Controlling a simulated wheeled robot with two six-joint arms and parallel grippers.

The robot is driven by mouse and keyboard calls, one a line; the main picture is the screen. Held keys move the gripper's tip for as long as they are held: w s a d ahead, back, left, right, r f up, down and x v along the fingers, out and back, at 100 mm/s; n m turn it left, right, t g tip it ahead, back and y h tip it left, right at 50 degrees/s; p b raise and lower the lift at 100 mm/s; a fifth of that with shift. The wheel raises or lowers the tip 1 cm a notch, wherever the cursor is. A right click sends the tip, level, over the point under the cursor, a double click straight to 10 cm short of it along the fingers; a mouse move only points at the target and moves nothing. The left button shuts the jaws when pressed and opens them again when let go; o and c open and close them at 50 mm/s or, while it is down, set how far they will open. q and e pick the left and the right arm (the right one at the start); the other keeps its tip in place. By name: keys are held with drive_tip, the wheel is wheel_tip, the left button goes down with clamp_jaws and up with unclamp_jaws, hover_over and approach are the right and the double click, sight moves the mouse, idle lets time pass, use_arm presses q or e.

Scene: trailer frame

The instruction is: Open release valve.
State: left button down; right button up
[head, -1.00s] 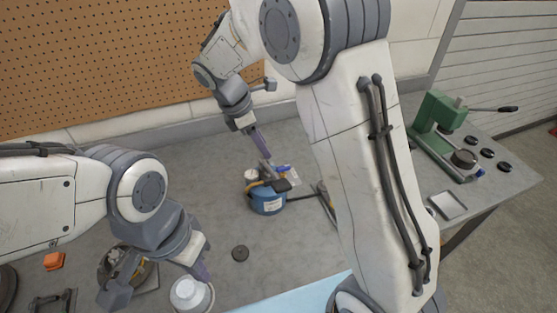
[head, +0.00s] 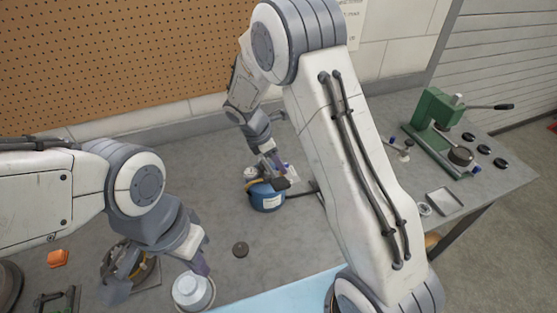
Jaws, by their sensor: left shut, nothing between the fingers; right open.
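A small blue canister (head: 266,199) with a white label stands on the grey bench near the middle. A black part (head: 274,184) and a yellowish hose or band are on its top; which piece is the release valve is too small to tell. My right gripper (head: 275,164) is open, pointing down just above and behind the canister top. Whether it touches is unclear. My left gripper (head: 203,268) is shut and empty at the lower left, beside and partly over a white round container (head: 190,292).
A green press (head: 438,130) with a lever stands at the right, near a metal tray (head: 444,201). An orange block (head: 58,258) is at the left. A pegboard wall (head: 110,60) rises behind. My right arm hides part of the bench.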

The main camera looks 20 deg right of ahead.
clamp_jaws()
